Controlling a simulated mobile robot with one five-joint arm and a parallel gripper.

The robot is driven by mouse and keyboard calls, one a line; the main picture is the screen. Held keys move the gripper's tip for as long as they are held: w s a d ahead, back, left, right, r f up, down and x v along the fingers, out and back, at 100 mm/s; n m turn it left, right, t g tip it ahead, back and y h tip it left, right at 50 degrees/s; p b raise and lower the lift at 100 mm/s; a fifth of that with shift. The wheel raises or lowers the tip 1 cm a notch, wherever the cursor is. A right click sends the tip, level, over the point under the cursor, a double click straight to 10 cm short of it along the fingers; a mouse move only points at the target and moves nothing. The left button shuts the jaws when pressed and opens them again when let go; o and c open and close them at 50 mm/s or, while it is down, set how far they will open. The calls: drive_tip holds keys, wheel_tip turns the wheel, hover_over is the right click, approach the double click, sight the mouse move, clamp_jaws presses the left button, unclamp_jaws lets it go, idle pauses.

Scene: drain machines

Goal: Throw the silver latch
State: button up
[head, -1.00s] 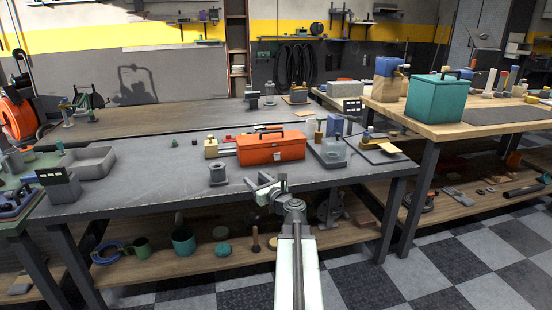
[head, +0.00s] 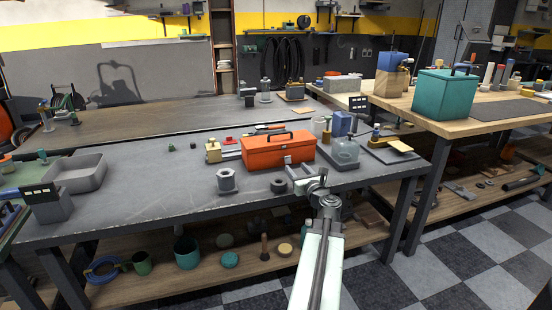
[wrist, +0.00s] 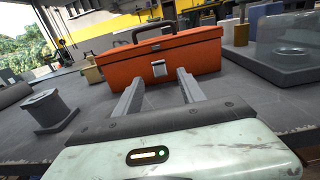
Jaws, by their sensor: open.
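An orange toolbox (head: 276,153) with a dark top handle stands on the grey workbench, lid down. It fills the upper middle of the wrist view (wrist: 190,57). A small silver latch (wrist: 159,69) sits on its front face. My gripper (head: 291,175) is in front of the toolbox, near its right half. In the wrist view my gripper (wrist: 158,80) is open and empty, with its two fingers pointing at the toolbox front on either side of the latch. Whether the fingertips touch the toolbox I cannot tell.
A grey spool (head: 226,182) stands left of my gripper, and a dark ring (head: 278,186) lies beside it. A clear-topped device (head: 342,152) stands right of the toolbox. A grey tray (head: 76,172) is at the bench's left. The bench between tray and spool is mostly clear.

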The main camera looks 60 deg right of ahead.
sight(288, 159)
drive_tip(key=x, duration=0.8)
drive_tip(key=shift+w, duration=0.1)
drive_tip(key=shift+a, duration=0.15)
clamp_jaws()
